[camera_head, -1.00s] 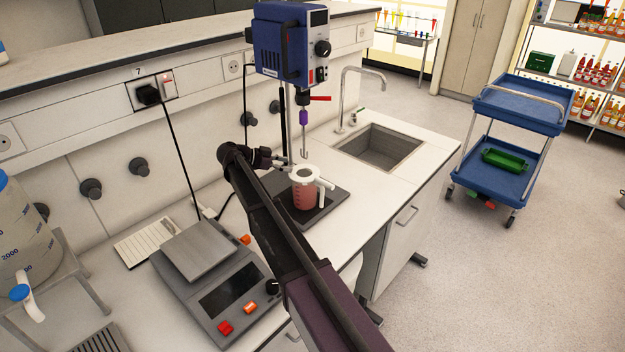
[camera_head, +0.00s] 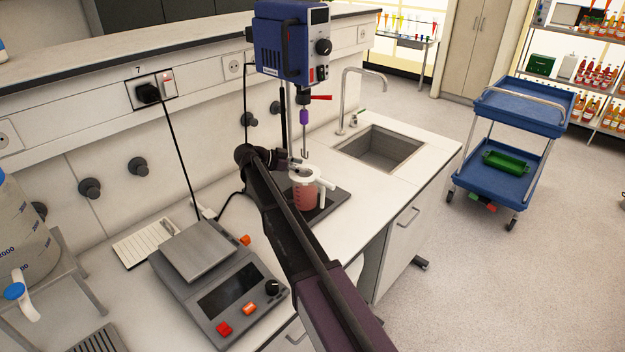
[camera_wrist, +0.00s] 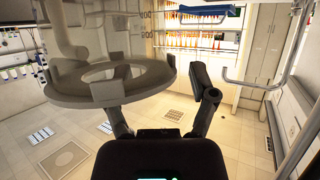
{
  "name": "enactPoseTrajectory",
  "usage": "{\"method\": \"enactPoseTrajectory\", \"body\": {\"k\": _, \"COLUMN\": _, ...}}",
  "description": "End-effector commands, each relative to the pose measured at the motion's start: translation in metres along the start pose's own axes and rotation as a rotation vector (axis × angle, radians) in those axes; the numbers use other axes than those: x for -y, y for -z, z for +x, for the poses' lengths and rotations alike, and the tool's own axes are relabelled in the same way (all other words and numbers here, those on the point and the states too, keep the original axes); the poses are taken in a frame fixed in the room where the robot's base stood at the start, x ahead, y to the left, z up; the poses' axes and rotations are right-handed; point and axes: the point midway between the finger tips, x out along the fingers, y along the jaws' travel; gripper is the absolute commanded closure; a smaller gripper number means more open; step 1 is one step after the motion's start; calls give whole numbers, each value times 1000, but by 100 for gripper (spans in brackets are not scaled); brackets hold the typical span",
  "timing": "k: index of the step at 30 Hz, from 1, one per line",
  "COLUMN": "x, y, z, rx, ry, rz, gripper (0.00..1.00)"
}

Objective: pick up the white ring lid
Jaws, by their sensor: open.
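The white ring lid (camera_head: 311,175) sits on top of a jug of red liquid (camera_head: 304,196), which stands on a dark plate under the stirrer. My gripper (camera_head: 296,163) is at the back left edge of the lid, open. The wrist view appears upside down. There the ring lid (camera_wrist: 150,78) looms large at left, with its hole visible. My gripper (camera_wrist: 162,85) has its right finger clear of the lid, while the left finger is partly hidden behind it. I cannot tell whether either finger touches the lid.
The blue stirrer (camera_head: 291,45) with its hooked shaft (camera_head: 305,140) hangs just above the lid. A sink (camera_head: 380,147) with a tap lies to the right. A blue trolley (camera_head: 520,105) stands on the floor beyond.

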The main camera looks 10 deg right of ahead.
Motion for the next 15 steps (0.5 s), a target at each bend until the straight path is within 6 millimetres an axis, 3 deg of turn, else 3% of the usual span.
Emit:
{"method": "enactPoseTrajectory", "body": {"k": 11, "x": 0, "y": 0, "z": 0, "rx": 0, "ry": -1, "rz": 1, "gripper": 26}}
{"method": "enactPoseTrajectory", "body": {"k": 12, "x": 0, "y": 0, "z": 0, "rx": 0, "ry": -1, "rz": 1, "gripper": 29}}
{"method": "enactPoseTrajectory", "body": {"k": 15, "x": 0, "y": 0, "z": 1, "rx": 0, "ry": -2, "rz": 1, "gripper": 59}}
